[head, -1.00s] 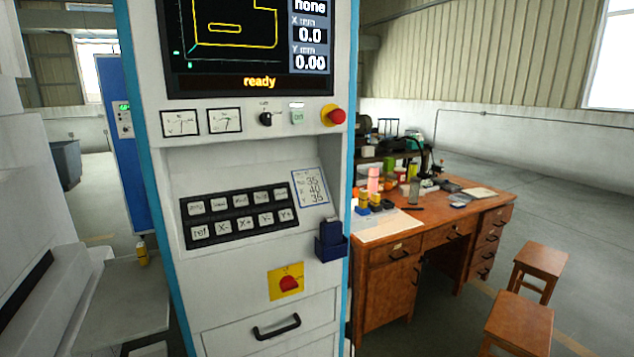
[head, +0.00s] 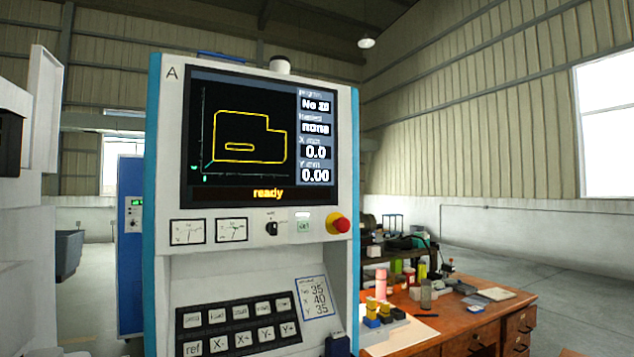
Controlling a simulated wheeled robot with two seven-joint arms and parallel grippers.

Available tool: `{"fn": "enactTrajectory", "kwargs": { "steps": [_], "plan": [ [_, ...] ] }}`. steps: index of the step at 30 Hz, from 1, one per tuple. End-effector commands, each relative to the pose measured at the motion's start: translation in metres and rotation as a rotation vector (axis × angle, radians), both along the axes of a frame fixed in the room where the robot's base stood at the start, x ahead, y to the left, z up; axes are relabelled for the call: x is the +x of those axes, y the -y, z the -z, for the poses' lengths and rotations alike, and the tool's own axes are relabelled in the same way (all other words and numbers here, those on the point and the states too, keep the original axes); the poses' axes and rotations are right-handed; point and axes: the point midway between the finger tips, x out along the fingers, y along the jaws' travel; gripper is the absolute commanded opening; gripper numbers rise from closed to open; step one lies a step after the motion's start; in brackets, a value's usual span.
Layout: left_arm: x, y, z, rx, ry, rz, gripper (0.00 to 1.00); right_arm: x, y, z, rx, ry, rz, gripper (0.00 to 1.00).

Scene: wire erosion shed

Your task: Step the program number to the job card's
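The control cabinet's screen (head: 262,138) shows a yellow part outline and the word "ready". The black keypad (head: 238,322) has two rows of pale keys, with X-, X+, Y- and Y+ in the lower row. The upper row's labels are too small to read. Neither gripper shows.
A red stop button (head: 338,223), a black rotary switch (head: 271,228) and two dial meters sit below the screen. A dark blue holder (head: 338,346) juts out below the card. A cluttered wooden desk (head: 466,322) stands at the right.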

Motion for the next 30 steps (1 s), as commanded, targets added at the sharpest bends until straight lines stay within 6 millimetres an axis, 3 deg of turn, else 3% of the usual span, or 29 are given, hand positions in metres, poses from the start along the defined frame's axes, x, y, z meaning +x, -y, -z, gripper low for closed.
{"fn": "enactTrajectory", "kwargs": {
  "steps": [26,27,30],
  "plan": [
    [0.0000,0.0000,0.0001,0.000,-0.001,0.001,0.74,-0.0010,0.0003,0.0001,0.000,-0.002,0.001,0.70],
    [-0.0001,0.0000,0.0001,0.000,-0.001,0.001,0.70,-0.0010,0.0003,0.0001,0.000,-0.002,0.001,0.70],
    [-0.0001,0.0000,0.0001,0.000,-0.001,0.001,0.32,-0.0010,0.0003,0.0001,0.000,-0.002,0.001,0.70]
  ]
}}
